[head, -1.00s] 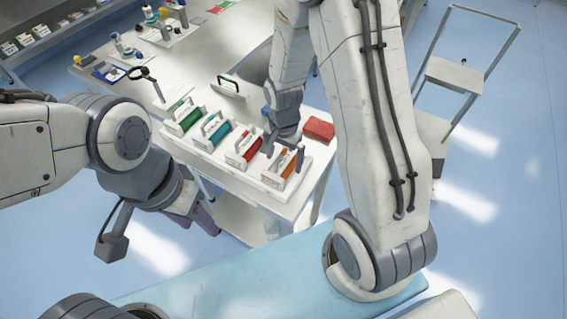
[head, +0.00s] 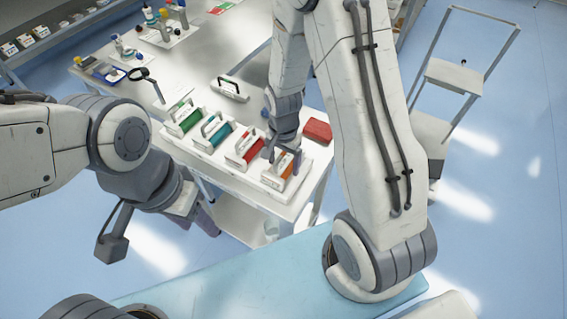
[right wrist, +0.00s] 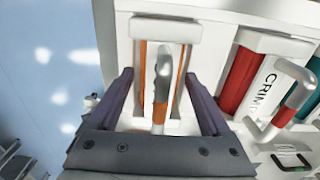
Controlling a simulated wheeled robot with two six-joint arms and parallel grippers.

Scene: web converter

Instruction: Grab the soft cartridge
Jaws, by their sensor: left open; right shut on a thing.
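A row of white-framed cartridges with handles stands in a white rack (head: 228,173) at the table's front edge: green (head: 187,119), teal (head: 218,134), red (head: 250,150) and orange (head: 288,168). No readable label tells me which is the soft one. My right gripper (head: 284,157) is shut on the orange cartridge, which still sits in the rack. In the right wrist view the fingers (right wrist: 163,100) flank the orange cartridge (right wrist: 149,70) and its handle; the red one (right wrist: 240,80), lettered "CRIM", is to the right. My left gripper (head: 204,215) is open and empty, left of the table.
A red box (head: 317,131) lies right of the rack, close to my right gripper. A white handled case (head: 230,88) and a small stand (head: 145,77) are behind the row. Bottles stand farther back. A white cart (head: 452,80) is on the right.

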